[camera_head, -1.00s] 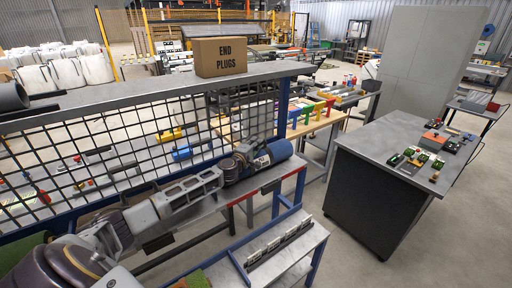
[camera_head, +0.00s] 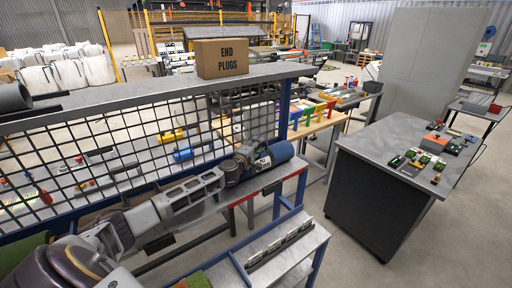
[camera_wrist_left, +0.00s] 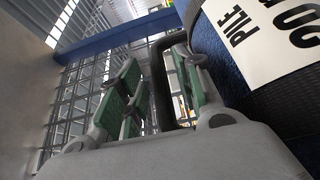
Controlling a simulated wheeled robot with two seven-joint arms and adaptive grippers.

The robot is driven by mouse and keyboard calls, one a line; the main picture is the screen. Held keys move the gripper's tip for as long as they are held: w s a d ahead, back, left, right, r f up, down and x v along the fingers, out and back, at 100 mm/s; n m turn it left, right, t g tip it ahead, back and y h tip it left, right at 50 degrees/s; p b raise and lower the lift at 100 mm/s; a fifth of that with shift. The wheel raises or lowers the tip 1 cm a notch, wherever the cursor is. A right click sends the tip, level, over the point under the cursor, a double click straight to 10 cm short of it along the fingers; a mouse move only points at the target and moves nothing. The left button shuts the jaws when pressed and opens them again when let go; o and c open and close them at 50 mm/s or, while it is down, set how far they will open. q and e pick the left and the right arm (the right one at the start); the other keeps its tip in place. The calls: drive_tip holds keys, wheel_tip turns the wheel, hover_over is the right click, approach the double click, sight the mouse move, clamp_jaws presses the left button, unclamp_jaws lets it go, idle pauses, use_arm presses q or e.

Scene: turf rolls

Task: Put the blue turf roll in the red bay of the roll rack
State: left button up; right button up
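The blue turf roll (camera_head: 283,151) lies at the right end of the rack's (camera_head: 290,166) shelf, behind the red strip (camera_head: 272,187) on its front edge that marks the red bay. Its label and blue side also fill the right of the left wrist view (camera_wrist_left: 227,64). My left gripper (camera_head: 262,160) is at the roll's left end in the head view. My right gripper is not in view.
Wire mesh (camera_head: 110,155) stands behind the shelf, with a cardboard END PLUGS box (camera_head: 221,58) on the ledge above. A lower shelf (camera_head: 268,262) juts out in front. A dark-sided table (camera_head: 375,195) stands to the right, with open floor between.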

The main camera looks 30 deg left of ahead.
use_arm(q)
drive_tip(key=shift+r, duration=0.1)
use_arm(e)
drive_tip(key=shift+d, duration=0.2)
use_arm(q)
drive_tip(key=shift+s, duration=0.6)
drive_tip(key=shift+s+d, duration=0.15)
drive_tip(key=shift+s, duration=1.3)
drive_tip(key=shift+s+d, duration=0.15)
drive_tip(key=shift+s, duration=1.2)
drive_tip(key=shift+s+d, duration=0.15)
drive_tip(key=shift+s, duration=1)
drive_tip(key=s, duration=0.2)
drive_tip(key=shift+s+d, duration=0.1)
drive_tip(key=shift+s, duration=0.3)
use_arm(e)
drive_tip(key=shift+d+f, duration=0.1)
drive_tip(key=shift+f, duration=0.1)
